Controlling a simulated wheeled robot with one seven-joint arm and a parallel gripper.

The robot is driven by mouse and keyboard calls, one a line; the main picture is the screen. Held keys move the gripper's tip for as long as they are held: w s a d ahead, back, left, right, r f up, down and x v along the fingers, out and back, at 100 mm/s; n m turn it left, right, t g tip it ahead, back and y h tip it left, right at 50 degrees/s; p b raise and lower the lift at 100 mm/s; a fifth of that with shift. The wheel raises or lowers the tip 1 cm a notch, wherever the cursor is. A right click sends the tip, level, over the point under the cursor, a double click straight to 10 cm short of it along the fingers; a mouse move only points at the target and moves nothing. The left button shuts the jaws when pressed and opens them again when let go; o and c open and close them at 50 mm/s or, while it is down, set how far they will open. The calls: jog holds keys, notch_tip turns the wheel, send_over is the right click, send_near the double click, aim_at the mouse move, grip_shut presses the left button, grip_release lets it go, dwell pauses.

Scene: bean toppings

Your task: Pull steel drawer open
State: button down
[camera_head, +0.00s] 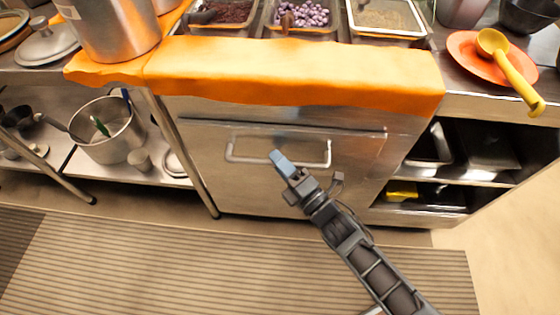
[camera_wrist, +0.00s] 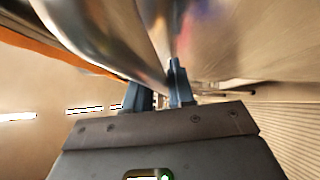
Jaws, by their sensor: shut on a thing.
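The steel drawer (camera_head: 205,152) is a flat metal front below the counter's orange cloth. Its pale, bar-shaped handle (camera_head: 240,160) runs across the upper half of the front. My gripper (camera_head: 281,160) is at the middle of the handle, with its blue-grey fingers shut on the lower bar. The drawer looks flush with the cabinet, though the cloth's edge hides part of its top. In the wrist view, my gripper (camera_wrist: 157,92) shows its fingers on either side of a large, blurred, shiny metal bar close to the lens.
An orange cloth (camera_head: 300,72) hangs over the counter edge above the drawer. Food pans (camera_head: 300,15) sit behind it. A steel pot (camera_head: 107,130) stands on the left shelf. An orange plate (camera_head: 470,60) with a yellow ladle (camera_head: 515,75) is at right. The ribbed floor mat (camera_head: 180,265) in front is clear.

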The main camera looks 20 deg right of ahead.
jog(key=s+a+b, duration=0.1)
jog(key=s+a, duration=0.6)
jog(key=s, duration=0.5)
jog(key=s+a+b, duration=0.1)
jog(key=s+a, duration=0.6)
jog(key=s, duration=0.5)
jog(key=shift+s, duration=0.4)
jog(key=shift+a+f, duration=0.1)
jog(key=c, duration=1.1)
grip_release()
jog(key=shift+s, duration=0.1)
jog(key=v, duration=0.7)
jog(key=shift+s+b, duration=0.3)
jog(key=shift+b, duration=0.05)
